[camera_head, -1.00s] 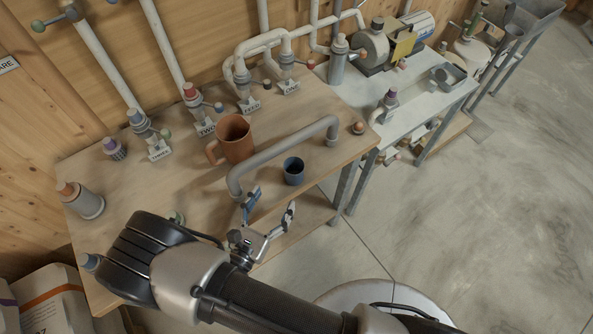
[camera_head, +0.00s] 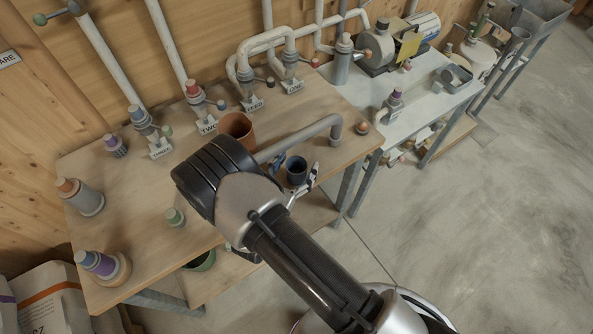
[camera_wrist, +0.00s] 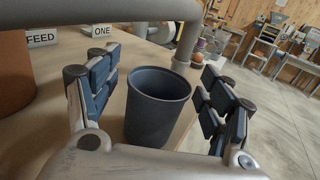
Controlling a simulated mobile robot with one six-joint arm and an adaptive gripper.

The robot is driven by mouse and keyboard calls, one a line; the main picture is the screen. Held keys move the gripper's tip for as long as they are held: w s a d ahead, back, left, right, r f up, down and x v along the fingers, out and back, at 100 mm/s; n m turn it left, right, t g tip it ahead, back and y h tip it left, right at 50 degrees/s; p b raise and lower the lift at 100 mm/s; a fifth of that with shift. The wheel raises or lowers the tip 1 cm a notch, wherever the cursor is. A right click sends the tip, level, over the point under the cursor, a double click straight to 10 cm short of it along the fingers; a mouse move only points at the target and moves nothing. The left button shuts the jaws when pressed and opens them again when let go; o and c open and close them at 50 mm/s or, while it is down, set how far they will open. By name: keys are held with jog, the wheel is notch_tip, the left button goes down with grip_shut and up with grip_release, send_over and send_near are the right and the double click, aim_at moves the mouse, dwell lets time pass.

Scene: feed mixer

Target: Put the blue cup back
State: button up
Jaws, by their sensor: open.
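The blue cup (camera_head: 296,171) stands upright on the wooden table near its front edge, in front of the grey pipe rail. In the wrist view the dark blue cup (camera_wrist: 157,106) sits between the two fingers of my gripper (camera_wrist: 157,95), with its open rim facing up and empty inside. The fingers are open, with a gap on each side of the cup. In the head view my gripper (camera_head: 296,178) is around the cup, and my wrist partly hides the table behind it.
The grey pipe rail (camera_head: 300,137) runs just behind the cup. An orange-brown pitcher (camera_head: 237,127) stands behind my arm. Labelled valves line the back of the table. A green-capped fitting (camera_head: 175,217) and a purple-capped one (camera_head: 97,264) are at left.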

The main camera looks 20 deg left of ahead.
jog(key=c, duration=1.1)
jog(key=shift+r, duration=0.1)
